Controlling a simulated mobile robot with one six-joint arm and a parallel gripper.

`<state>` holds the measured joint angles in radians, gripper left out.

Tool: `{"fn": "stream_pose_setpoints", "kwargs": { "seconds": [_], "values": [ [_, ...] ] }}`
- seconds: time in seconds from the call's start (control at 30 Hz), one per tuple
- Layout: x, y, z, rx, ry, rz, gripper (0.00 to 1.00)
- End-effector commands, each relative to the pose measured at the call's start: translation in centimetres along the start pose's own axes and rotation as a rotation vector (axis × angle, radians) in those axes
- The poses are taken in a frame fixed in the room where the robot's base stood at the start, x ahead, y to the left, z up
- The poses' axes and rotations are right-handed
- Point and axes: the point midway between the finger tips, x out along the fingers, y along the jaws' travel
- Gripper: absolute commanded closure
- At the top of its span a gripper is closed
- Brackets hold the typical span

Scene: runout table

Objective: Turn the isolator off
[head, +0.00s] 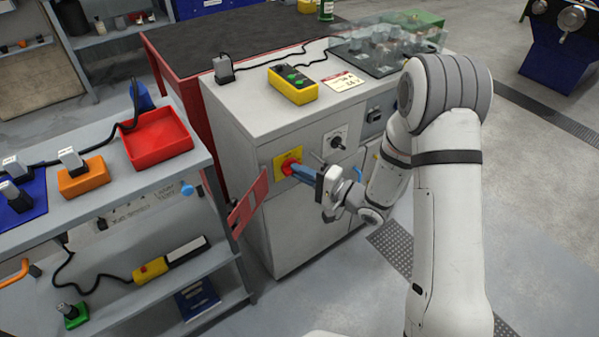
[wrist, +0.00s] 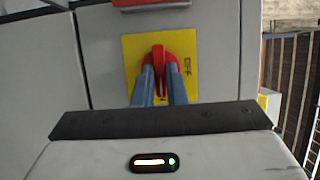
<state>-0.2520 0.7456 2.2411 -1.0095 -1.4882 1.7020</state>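The isolator is a red rotary handle (wrist: 160,51) on a yellow plate (head: 282,157) on the front of a grey cabinet (head: 246,130). In the wrist view, the word OFF is on the plate to the right of the handle, and the handle's length runs up and down the picture, not towards that word. My gripper (head: 297,170) reaches the plate from the right in the head view. Its two blue fingers (wrist: 161,82) lie on either side of the handle, with red filling the narrow gap between them. They appear shut on it.
A red panel (head: 248,205) sticks out from the cabinet left of the isolator. A black selector knob (head: 337,142) is to its upper right. A yellow button box (head: 292,85) lies on the cabinet top. A grey shelf with a red tray (head: 158,155) stands at left.

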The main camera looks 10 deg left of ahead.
Motion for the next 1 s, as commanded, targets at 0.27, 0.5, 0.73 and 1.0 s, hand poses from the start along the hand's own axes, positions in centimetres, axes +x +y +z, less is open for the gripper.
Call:
{"fn": "stream_pose_setpoints", "kwargs": {
  "seconds": [0.27,0.5,0.73,1.0],
  "values": [
    [0.01,0.02,0.03,0.000,-0.001,0.001,1.00],
    [0.08,-0.07,0.10,-0.021,-0.002,0.009,1.00],
    [-0.03,-0.19,0.10,-0.115,-0.001,0.051,1.00],
    [-0.04,-0.35,0.18,-0.326,-0.002,0.140,1.00]
  ]
}}
